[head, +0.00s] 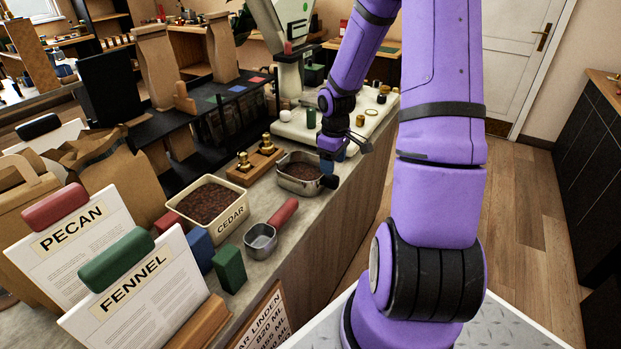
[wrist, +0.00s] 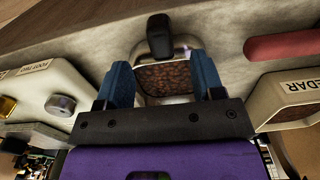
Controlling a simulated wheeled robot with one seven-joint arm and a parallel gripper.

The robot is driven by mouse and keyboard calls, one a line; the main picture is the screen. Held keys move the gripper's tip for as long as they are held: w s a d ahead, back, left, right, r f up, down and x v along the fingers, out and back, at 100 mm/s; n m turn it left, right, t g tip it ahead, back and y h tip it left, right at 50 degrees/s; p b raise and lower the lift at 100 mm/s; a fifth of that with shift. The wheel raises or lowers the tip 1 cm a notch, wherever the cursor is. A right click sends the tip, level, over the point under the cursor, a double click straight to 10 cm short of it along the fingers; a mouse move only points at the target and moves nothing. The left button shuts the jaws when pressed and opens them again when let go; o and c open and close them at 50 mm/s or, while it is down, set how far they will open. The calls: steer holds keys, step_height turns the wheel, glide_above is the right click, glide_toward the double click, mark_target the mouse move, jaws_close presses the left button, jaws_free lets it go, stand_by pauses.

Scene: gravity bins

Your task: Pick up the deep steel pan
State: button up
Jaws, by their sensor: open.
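The deep steel pan (head: 297,187) stands on the counter in the head view, holding dark brown granules. Its black handle (head: 329,181) points to the right, toward the counter edge. The pan also shows in the wrist view (wrist: 187,45), with its black handle (wrist: 160,36) toward the top. My gripper (wrist: 162,82) is open, with blue fingers on the left and right of the pan's near part in that view. In the head view my gripper (head: 332,160) is at the pan's right side, partly hidden by its own wrist. I cannot tell whether the fingers touch the pan.
A cream CEDAR bin (head: 232,222) of granules and a small steel scoop with a red handle (head: 283,212) stand nearer. A wooden block with brass weights (head: 255,164) is left of the pan. A pale scale (head: 290,124) stands behind. Floor to the right is clear.

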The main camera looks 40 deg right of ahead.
mark_target(332, 182)
steer(key=shift+f, duration=3.85)
jaws_close()
steer(key=shift+r, duration=0.15)
step_height(332, 182, up, 10)
steer(key=shift+f, duration=0.1)
